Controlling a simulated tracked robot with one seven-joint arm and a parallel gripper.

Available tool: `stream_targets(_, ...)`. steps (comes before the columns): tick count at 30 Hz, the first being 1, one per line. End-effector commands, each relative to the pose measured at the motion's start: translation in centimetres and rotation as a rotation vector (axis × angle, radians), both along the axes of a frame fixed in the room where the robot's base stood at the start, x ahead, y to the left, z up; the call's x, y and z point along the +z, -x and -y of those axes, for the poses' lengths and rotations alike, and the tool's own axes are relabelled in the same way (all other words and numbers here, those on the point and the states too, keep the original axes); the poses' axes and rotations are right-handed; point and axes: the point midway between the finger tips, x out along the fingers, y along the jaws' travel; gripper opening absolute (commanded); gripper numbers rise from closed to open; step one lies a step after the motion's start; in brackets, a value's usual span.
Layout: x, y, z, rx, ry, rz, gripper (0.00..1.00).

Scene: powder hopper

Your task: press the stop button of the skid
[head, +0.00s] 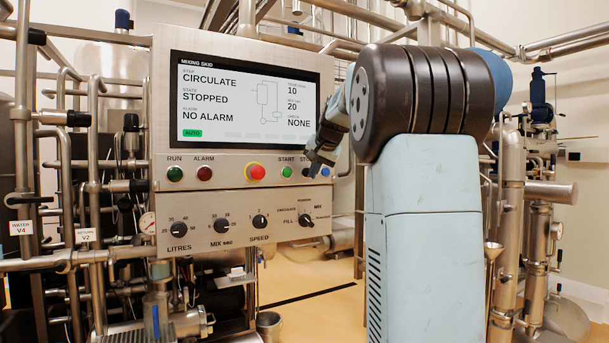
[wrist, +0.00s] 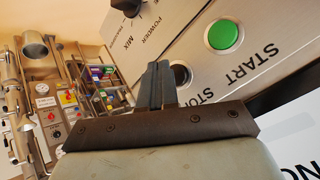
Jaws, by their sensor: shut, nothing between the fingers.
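The skid's control panel (head: 215,172) carries a row of buttons under its screen. In the wrist view the stop button (wrist: 181,73) is a dark cap in a pale ring, beside the partly covered STOP label. In the head view my gripper hides most of it. My gripper (head: 311,170) is shut and empty, its tips in front of the panel at the stop button. In the wrist view the fingers of my gripper (wrist: 159,70) are together, just left of the button and overlapping its edge. I cannot tell whether they touch it. The screen (head: 245,103) reads CIRCULATE, STOPPED, NO ALARM.
The green START button (head: 287,171) is left of the gripper, and a blue button (head: 325,171) is just right. A red mushroom button (head: 257,171) in a yellow ring is further left. Below are several black knobs (head: 260,222). Pipes and valves crowd the left side.

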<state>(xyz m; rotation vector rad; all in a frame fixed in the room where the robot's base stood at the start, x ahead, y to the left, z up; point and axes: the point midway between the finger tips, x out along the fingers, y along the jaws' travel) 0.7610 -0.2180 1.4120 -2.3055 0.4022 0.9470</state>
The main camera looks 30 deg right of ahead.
Motion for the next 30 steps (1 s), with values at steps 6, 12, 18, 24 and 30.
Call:
stream_targets(6,0.0,1.0,0.0,-0.001,-0.001,0.0,0.0)
stream_targets(12,0.0,2.6,0.1,0.0,0.0,0.0,0.0)
stream_targets(18,0.0,4.3,0.2,-0.001,0.0,-0.001,0.0)
stream_targets(24,0.0,5.0,0.2,0.001,-0.001,0.001,0.0)
stream_targets(30,0.0,5.0,0.2,0.0,0.0,0.0,0.0)
